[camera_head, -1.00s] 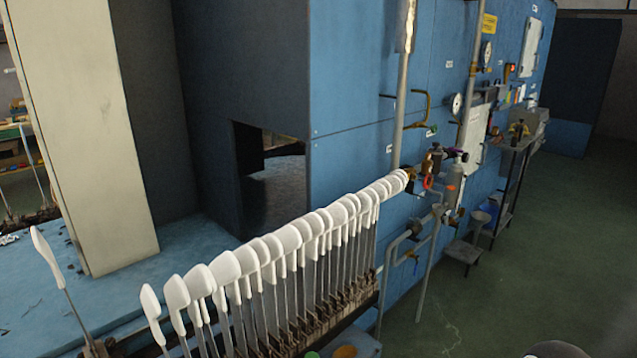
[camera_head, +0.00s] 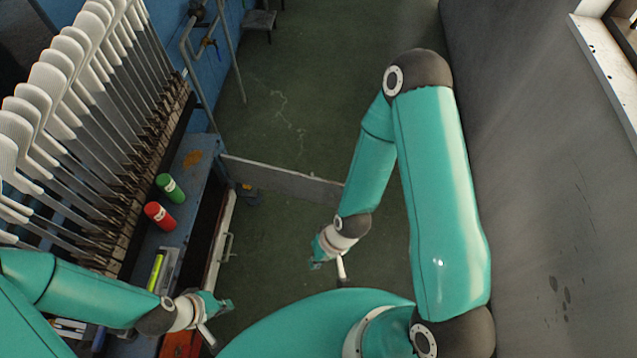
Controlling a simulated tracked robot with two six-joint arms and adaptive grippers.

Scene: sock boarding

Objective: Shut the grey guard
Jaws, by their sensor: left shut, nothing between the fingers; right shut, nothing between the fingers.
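A long flat grey panel, which looks like the guard (camera_head: 285,181), stands out from the bench side across the green floor. Its left end meets the bench near the upper front corner, and its right end passes behind my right arm. It is swung away from the bench front. My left gripper (camera_head: 218,304) is shut and empty by the bench's front edge, nearer than the panel. My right gripper (camera_head: 322,252) is shut and empty over the floor, on the near side of the panel's right end. Neither gripper appears to touch the panel.
A row of white sock forms (camera_head: 75,70) lines the left. A grey wall (camera_head: 545,200) closes the right; green floor lies between.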

